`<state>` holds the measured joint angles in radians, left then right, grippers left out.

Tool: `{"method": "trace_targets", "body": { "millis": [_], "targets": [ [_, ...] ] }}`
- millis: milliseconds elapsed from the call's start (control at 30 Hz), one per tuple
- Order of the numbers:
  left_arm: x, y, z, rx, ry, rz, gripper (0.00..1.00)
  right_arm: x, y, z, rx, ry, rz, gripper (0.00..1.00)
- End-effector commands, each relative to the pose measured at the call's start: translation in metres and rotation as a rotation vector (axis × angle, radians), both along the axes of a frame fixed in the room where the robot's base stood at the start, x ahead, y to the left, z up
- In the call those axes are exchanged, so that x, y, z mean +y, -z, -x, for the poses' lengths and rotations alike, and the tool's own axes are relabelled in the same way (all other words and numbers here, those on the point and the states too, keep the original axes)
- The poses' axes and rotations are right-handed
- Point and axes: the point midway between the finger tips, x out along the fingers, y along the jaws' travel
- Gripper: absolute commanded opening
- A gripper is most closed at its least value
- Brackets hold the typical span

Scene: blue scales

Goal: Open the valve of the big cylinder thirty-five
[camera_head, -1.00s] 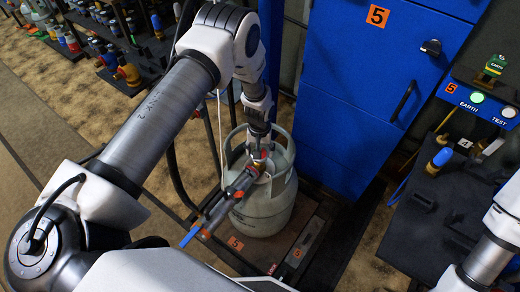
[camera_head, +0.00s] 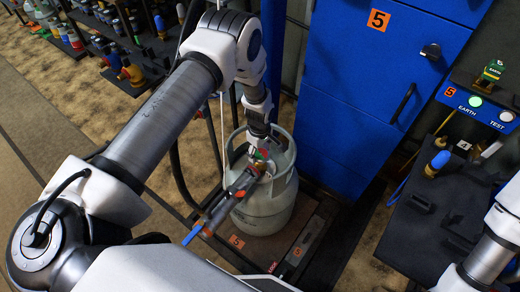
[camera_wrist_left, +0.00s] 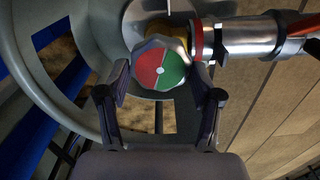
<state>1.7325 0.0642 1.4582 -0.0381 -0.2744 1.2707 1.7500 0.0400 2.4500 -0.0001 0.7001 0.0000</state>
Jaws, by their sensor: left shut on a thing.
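The big grey gas cylinder (camera_head: 265,212) stands upright on a low platform in the head view, with an orange label 5 in front of it. Its round valve knob (camera_wrist_left: 161,68), red and green in sectors, shows in the left wrist view. My left gripper (camera_head: 260,152) points down inside the cylinder's collar. In the left wrist view its fingers (camera_wrist_left: 162,80) sit on either side of the knob, shut on it. A metal fitting (camera_wrist_left: 252,38) with a red ring leads right from the valve. My right gripper is out of view; only part of that arm shows.
A blue cabinet (camera_head: 345,110) stands close behind the cylinder. A hose with a blue end (camera_head: 191,235) slopes down from the valve. A dark bench (camera_head: 440,210) with an EARTH/TEST panel (camera_head: 481,106) is at the right. Racks of fittings stand at the upper left.

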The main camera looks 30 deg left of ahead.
Motion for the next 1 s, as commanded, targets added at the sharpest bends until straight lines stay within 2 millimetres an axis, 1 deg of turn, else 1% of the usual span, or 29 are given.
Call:
{"method": "trace_targets", "body": {
  "millis": [200,400,900,933,967,1000],
  "targets": [
    [0.0004,-0.0009,-0.0002,-0.002,-0.125,-0.001,0.3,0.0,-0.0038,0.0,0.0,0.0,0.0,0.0],
    [0.0003,-0.0005,0.0001,-0.002,-0.186,-0.001,0.3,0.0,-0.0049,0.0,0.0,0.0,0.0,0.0],
    [0.0003,-0.0003,0.0002,-0.002,-0.203,0.0,0.3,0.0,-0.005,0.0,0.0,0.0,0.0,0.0],
    [0.0002,-0.0003,0.0001,-0.003,-0.203,0.001,0.76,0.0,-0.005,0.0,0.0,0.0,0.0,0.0],
    [0.0003,-0.0003,0.0002,-0.002,-0.203,0.0,0.86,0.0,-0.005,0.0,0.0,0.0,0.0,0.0],
    [0.0003,-0.0003,0.0003,-0.002,-0.203,0.0,0.9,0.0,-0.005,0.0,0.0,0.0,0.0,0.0]
  ]
}}
